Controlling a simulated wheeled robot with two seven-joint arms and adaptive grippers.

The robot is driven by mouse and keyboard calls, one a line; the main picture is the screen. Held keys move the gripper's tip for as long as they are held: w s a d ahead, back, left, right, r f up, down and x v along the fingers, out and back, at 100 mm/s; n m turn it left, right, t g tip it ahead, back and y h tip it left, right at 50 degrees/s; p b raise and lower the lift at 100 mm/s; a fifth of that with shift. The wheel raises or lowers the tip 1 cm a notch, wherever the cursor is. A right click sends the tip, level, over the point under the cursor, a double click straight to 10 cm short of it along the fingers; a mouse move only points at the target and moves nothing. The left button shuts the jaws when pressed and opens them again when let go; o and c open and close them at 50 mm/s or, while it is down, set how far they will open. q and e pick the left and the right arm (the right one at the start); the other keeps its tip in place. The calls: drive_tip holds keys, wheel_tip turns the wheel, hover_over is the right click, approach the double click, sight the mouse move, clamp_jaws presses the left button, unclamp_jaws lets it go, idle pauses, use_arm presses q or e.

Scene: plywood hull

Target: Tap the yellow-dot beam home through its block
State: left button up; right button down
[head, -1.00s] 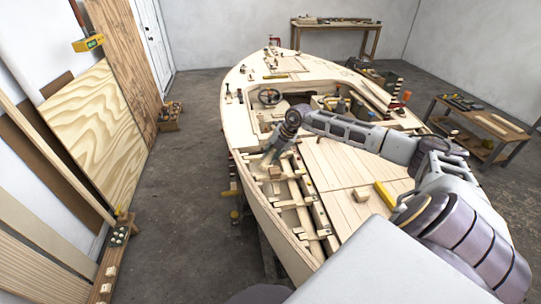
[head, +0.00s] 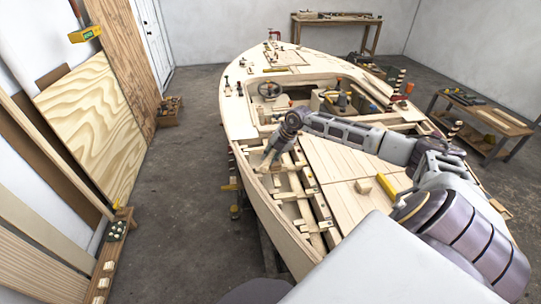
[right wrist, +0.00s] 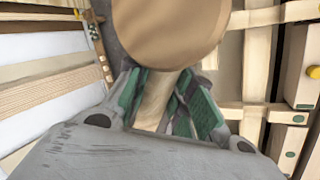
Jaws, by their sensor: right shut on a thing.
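My right gripper (right wrist: 160,100), with green finger pads, is shut on the pale handle (right wrist: 153,100) of a mallet. The mallet's round tan head (right wrist: 170,30) fills the top middle of the right wrist view. In the head view my right gripper (head: 271,158) is over the open framed side of the hull, with the mallet head (head: 263,168) below it. In the right wrist view, a pale beam (right wrist: 301,60) with a yellow dot lies at the right edge, apart from the mallet. Its far end and its seat in the block are cut off. My left gripper is out of view.
The plywood hull (head: 285,230) has several cross beams and blocks along its open side. A loose wood block (head: 363,186) and a yellow tool (head: 388,186) lie on the deck. Bare floor (head: 190,200) is clear left of the hull. A side bench (head: 480,118) stands at right.

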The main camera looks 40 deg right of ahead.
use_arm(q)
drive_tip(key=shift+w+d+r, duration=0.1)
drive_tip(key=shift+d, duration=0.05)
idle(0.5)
use_arm(e)
drive_tip(key=shift+f+b, duration=1.3)
drive_tip(key=shift+f, duration=1.05)
drive_tip(key=shift+r+p, duration=1.75)
drive_tip(key=shift+r, duration=0.75)
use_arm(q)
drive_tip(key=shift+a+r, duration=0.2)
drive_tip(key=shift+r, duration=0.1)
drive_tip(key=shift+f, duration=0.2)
use_arm(e)
drive_tip(key=shift+f, duration=0.4)
